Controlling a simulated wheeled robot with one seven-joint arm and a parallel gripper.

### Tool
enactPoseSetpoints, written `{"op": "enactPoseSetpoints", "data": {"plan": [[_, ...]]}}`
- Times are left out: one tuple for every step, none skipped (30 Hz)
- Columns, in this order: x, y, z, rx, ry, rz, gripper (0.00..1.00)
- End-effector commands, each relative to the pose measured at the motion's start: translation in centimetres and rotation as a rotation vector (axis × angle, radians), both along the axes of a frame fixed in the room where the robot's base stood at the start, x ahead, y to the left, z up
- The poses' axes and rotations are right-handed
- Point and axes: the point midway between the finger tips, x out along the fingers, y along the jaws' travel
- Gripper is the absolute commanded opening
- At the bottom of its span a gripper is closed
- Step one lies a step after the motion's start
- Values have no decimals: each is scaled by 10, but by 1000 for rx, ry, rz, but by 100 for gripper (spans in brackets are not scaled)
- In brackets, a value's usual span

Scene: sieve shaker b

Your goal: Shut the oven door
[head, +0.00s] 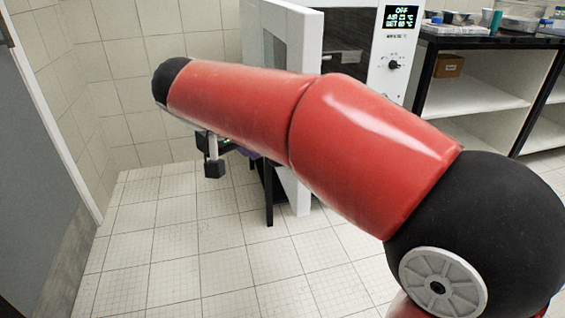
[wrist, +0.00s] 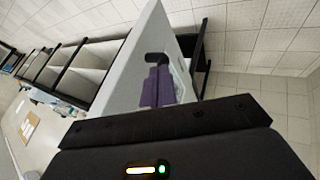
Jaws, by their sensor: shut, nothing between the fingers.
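The oven door (head: 302,95) is a thick white panel that stands swung open, its edge toward me in the head view. In the wrist view the door (wrist: 128,72) rises as a pale slab just beyond my gripper. The oven's front (head: 392,62) has a white control panel with a lit display and a knob. My gripper (head: 243,153) is on the left side of the door, mostly hidden below my red arm. In the wrist view the purple fingers of my gripper (wrist: 158,88) are shut and empty, close against the door. I cannot tell whether they touch it.
An open shelf unit (head: 480,85) with a cardboard box (head: 449,66) stands right of the oven. A grey door panel (head: 40,140) is at the far left. The tiled floor (head: 190,260) is clear in front and to the left. A dark stand leg (head: 268,195) reaches the floor.

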Motion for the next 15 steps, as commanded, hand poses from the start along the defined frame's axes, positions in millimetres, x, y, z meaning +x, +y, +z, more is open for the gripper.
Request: {"op": "enactPoseSetpoints", "data": {"plan": [[3,-3,-6,-2,2,-2,0],[5,-5,-10,-1,3,-3,0],[9,-8,-16,-1,3,-3,0],[12,-11,-21,-2,3,-4,0],[15,-13,-25,-2,4,-5,0],[19,-16,-33,-3,5,-4,0],[22,-18,-38,-3,5,-3,0],[26,-21,-43,-3,5,-3,0],[30,-24,-50,-2,4,-2,0],[33,-26,-56,-3,5,-3,0],[36,-28,-61,-2,6,-2,0],[40,-31,-67,-3,5,-3,0],[43,-33,-72,-3,5,-3,0],[46,-35,-77,-3,5,-3,0],[48,-42,-74,0,1,-5,0]]}}
